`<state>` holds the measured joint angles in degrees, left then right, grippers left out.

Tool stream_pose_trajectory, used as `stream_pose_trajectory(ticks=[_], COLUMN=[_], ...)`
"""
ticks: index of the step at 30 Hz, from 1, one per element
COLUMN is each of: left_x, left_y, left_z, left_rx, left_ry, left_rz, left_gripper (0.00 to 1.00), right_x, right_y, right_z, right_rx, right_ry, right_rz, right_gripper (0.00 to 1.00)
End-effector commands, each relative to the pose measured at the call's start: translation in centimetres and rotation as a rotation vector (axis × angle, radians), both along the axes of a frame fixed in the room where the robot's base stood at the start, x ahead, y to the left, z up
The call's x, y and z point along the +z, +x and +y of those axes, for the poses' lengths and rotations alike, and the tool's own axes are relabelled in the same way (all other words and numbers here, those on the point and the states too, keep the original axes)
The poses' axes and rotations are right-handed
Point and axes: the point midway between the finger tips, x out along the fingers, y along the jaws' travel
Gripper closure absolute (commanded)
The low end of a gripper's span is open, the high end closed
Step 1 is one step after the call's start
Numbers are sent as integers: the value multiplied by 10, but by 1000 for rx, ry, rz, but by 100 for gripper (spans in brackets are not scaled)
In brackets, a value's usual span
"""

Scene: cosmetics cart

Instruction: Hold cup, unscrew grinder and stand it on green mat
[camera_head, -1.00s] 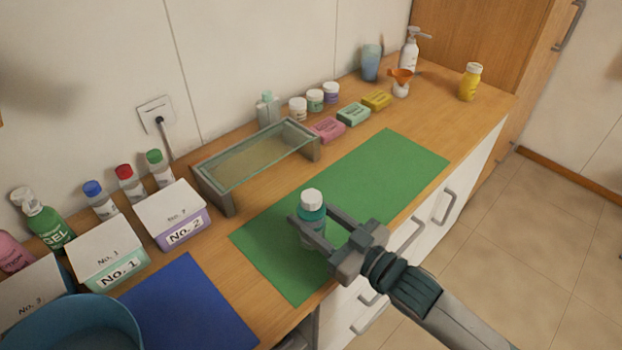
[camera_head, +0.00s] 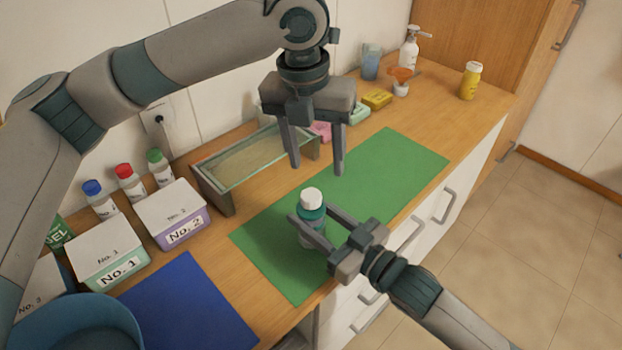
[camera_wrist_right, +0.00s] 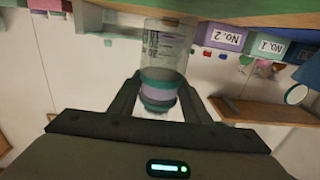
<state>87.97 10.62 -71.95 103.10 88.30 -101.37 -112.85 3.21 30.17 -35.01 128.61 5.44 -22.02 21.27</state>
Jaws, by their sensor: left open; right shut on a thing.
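The cup (camera_wrist_right: 165,45) is clear with dark scale marks and stands upright on the green mat (camera_head: 385,170). The grinder (camera_head: 313,207), teal with a white top in the head view, sits on top of the cup; its teal bands also show in the right wrist view (camera_wrist_right: 158,98). My right gripper (camera_head: 311,228) is shut on the cup from the front right, below the grinder. My left gripper (camera_head: 317,171) is open and empty, pointing down above and slightly behind the grinder's white top. Part of the cup is hidden by my right fingers in the head view.
A blue mat (camera_head: 190,305), the No. 1 box (camera_head: 108,250) and No. 2 box (camera_head: 172,212) are on the left. Soaps and jars line the back. The mat's right half is clear.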

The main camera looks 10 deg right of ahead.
Motion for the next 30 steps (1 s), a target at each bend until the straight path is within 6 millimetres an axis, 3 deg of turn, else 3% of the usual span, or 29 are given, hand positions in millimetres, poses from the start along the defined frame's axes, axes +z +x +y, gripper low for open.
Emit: stream_pose_trajectory(ticks=[3, 8, 23, 30], left_x=[-32, -53, -58, -75], left_y=[-1, -2, -2, -2], left_z=[4, 8, 8, 9], left_rx=[-46, -82, -90, -89], left_ry=[63, 108, 116, 116], left_rz=[32, 51, 55, 56], left_gripper=[48, 48, 48, 48], right_x=[1, 1, 1, 1], right_y=[0, 0, 0, 0], right_z=[0, 0, 0, 0], right_rx=[0, 0, 0, 0], right_ry=[1, 1, 1, 1], right_rz=[-2, -2, -2, -2], right_gripper=[100, 100, 100, 100])
